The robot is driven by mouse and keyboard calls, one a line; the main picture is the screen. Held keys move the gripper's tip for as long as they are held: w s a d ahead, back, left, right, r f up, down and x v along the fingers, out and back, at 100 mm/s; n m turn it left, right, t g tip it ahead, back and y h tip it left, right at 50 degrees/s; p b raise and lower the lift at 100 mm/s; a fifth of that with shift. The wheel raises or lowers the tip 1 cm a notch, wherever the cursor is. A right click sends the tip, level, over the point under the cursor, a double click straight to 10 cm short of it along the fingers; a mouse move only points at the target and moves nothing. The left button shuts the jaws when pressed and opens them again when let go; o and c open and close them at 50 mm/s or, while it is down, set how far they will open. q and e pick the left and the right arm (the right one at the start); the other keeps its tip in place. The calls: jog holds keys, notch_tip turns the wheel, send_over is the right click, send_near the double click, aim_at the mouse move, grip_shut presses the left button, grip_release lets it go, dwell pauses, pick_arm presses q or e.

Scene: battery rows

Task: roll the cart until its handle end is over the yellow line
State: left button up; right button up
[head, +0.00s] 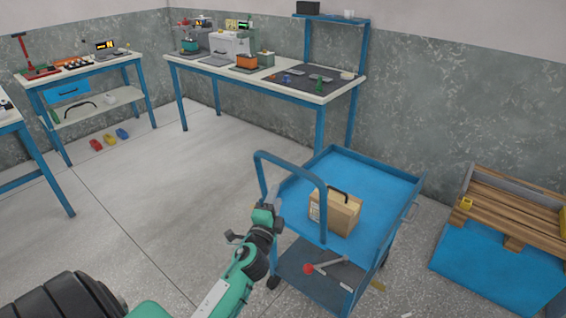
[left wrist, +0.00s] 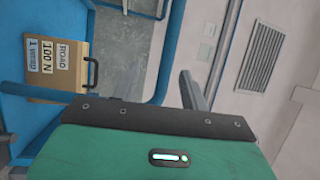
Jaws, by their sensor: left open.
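The blue cart (head: 395,182) stands right of centre in the head view, its hooped handle (head: 291,163) at the left end. A cardboard box (head: 336,213) with a dark grip sits on its top tray; its label shows in the left wrist view (left wrist: 57,58). My left gripper (head: 271,207) is open and empty, close to the handle's lower part. In the left wrist view the handle tube (left wrist: 170,50) appears between the two dark fingers; I cannot tell whether they touch it. My right gripper is out of view.
A wooden pallet (head: 515,215) on a blue base stands right of the cart. A long workbench (head: 300,92) is behind. A red-ended tool (head: 309,269) lies on the cart's lower shelf. The floor left of the cart is clear.

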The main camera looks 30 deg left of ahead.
aim_at(287, 162)
pick_arm(q)
jog(key=w+r, duration=0.1)
jog(key=w, duration=0.1)
jog(key=w+a+r+p, duration=0.1)
jog(key=w+a+r, duration=0.1)
jog(key=w, duration=0.1)
jog(key=shift+w, duration=0.3)
jog(key=p+x, duration=0.1)
jog(key=x, duration=0.6)
jog(key=shift+w+a, duration=0.15)
jog(key=shift+w, duration=0.15)
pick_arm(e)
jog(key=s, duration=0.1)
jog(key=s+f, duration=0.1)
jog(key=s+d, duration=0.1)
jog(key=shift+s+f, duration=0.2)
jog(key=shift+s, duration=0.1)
pick_arm(q)
jog(key=shift+c, duration=0.3)
jog(key=shift+f, duration=0.1)
grip_shut()
